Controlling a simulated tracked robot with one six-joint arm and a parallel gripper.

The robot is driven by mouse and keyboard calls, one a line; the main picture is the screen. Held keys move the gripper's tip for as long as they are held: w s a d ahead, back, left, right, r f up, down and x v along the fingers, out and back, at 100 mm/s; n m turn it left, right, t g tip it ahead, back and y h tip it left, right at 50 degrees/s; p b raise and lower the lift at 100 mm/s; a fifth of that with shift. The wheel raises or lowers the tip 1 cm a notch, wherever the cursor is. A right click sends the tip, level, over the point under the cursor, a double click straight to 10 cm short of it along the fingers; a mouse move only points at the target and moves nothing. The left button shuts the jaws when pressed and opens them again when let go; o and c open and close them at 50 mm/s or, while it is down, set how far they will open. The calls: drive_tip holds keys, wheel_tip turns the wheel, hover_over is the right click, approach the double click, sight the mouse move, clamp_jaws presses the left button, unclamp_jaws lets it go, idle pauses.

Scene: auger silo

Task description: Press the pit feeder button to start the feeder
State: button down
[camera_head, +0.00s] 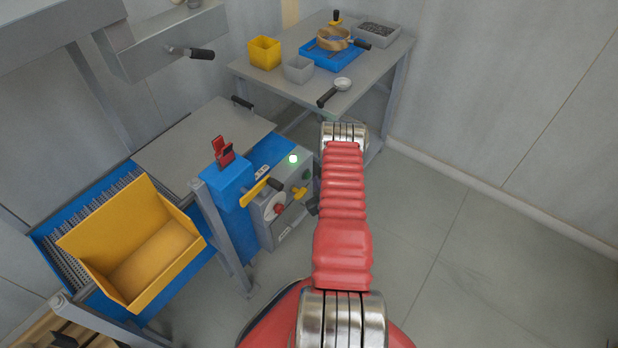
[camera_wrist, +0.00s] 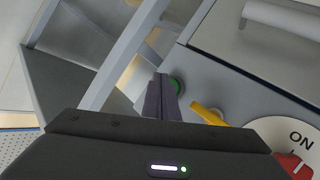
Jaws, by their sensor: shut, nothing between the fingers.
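A grey control box (camera_head: 268,233) stands beside the blue machine. On its face, a green button (camera_wrist: 178,85) shows in the wrist view, partly covered by my gripper (camera_wrist: 163,78). My fingers are shut and empty, with their tips right at the button's left side. I cannot tell whether they touch it. A yellow selector handle (camera_wrist: 208,114) and a round white dial marked ON with a red knob (camera_wrist: 294,165) sit to the right. In the head view a lamp (camera_head: 293,159) on the box glows greenish white. My arm hides most of my gripper there.
A yellow bin (camera_head: 150,265) lies tilted over the blue grated pit at left. A yellow lever (camera_head: 254,192) and a red clip (camera_head: 222,152) are beside the box. A grey table (camera_head: 372,84) with pan and bins stands behind. Floor at right is clear.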

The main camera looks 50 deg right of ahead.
drive_tip(key=s, duration=0.5)
drive_tip(key=shift+d, duration=0.25)
idle(0.4)
drive_tip(key=shift+s, duration=0.1)
idle(0.5)
